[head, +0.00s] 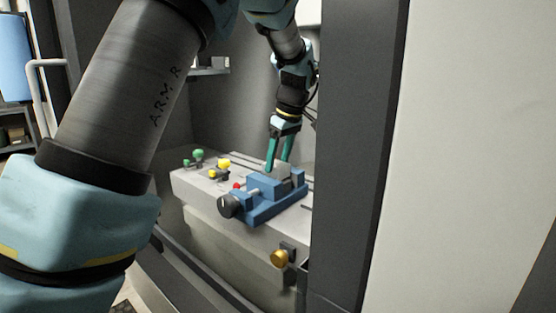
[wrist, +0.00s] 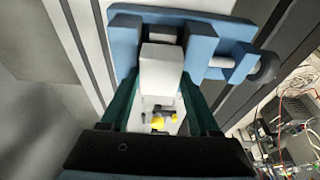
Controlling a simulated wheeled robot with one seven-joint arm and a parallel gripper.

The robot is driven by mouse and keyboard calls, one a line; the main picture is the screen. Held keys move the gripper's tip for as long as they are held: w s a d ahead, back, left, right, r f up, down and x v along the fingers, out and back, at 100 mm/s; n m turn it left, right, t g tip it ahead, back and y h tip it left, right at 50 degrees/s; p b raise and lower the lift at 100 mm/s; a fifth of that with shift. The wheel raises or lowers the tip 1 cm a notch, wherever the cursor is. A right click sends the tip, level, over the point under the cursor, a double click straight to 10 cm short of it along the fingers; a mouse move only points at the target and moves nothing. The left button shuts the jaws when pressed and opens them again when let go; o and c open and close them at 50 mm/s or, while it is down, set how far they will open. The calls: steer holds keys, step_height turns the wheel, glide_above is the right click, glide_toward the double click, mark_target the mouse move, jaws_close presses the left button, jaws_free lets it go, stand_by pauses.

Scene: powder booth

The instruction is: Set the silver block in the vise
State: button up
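The silver block (head: 284,170) is at the blue vise (head: 262,211), between its two jaws as seen in the head view. In the wrist view the block (wrist: 160,68) sits between the green fingers of my gripper (wrist: 159,78), with the fingertips against its sides. My gripper (head: 279,162) points down over the vise from above. The vise also shows in the wrist view (wrist: 236,35), with its jaws by the block. Whether the block rests on the vise bed is hidden.
The vise stands on a grey slotted table (head: 205,187) inside a machine enclosure. Green and yellow knobs (head: 224,164) and a red one (head: 237,185) are left of the vise. A dark door post (head: 355,160) stands close on the right.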

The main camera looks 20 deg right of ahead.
steer(key=o, duration=0.6)
steer(key=shift+c, duration=0.2)
steer(key=b+v, duration=0.1)
steer(key=v, duration=1)
steer(key=shift+b, duration=0.4)
steer(key=shift+f, duration=0.1)
